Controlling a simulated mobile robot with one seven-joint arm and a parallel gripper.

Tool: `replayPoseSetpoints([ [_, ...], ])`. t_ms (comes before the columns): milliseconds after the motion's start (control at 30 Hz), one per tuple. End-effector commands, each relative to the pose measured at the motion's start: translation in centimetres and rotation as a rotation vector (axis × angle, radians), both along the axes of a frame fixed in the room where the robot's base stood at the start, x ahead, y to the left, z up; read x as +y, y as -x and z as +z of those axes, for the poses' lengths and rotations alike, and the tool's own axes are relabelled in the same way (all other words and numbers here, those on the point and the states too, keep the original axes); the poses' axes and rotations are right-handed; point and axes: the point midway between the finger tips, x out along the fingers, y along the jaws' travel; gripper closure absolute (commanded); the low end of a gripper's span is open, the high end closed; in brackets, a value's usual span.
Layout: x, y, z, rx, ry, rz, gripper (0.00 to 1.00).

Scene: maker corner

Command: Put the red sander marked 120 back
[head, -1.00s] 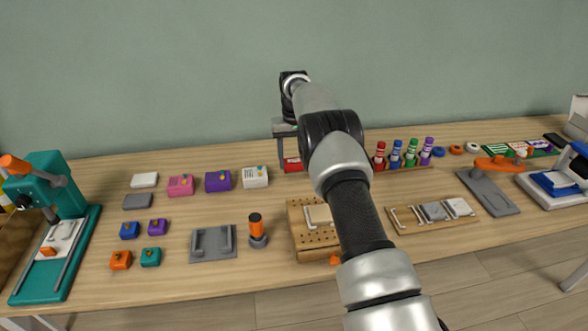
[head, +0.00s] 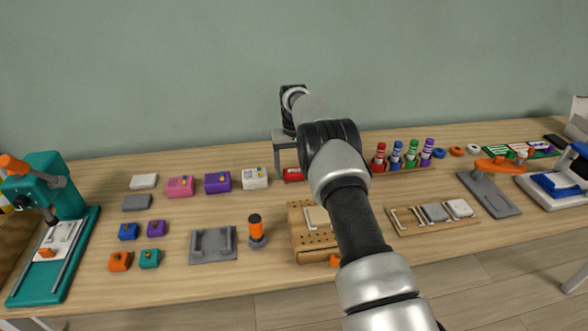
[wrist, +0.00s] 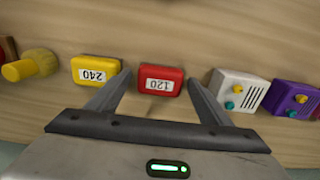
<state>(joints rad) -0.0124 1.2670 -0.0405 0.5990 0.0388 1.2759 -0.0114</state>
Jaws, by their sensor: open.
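The red sander marked 120 (wrist: 161,85) lies on the wooden table, its label upside down in the wrist view. My gripper (wrist: 160,95) is open, with one finger on each side of the red sander and gaps showing beside it. In the head view the red sander (head: 293,174) shows partly, beside and below my gripper (head: 284,150) near the back of the table. My arm hides part of the table behind and beside it.
A yellow block marked 240 (wrist: 96,71) lies close left of the red sander in the wrist view. A white box (wrist: 239,91) and a purple box (wrist: 293,98) stand to its right. A wooden holed board (head: 305,238) stands nearer the front edge.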

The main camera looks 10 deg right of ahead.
Motion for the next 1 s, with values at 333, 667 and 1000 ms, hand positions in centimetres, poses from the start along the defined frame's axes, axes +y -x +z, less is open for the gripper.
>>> replayPoseSetpoints([
  [333, 0.0, -0.1, 5.2, -0.004, 0.000, 0.000, 0.27],
  [667, 0.0, 0.0, 11.2, -0.001, 0.000, 0.000, 0.27],
  [1000, -0.2, 1.2, 18.8, -0.051, -0.002, -0.006, 0.27],
])
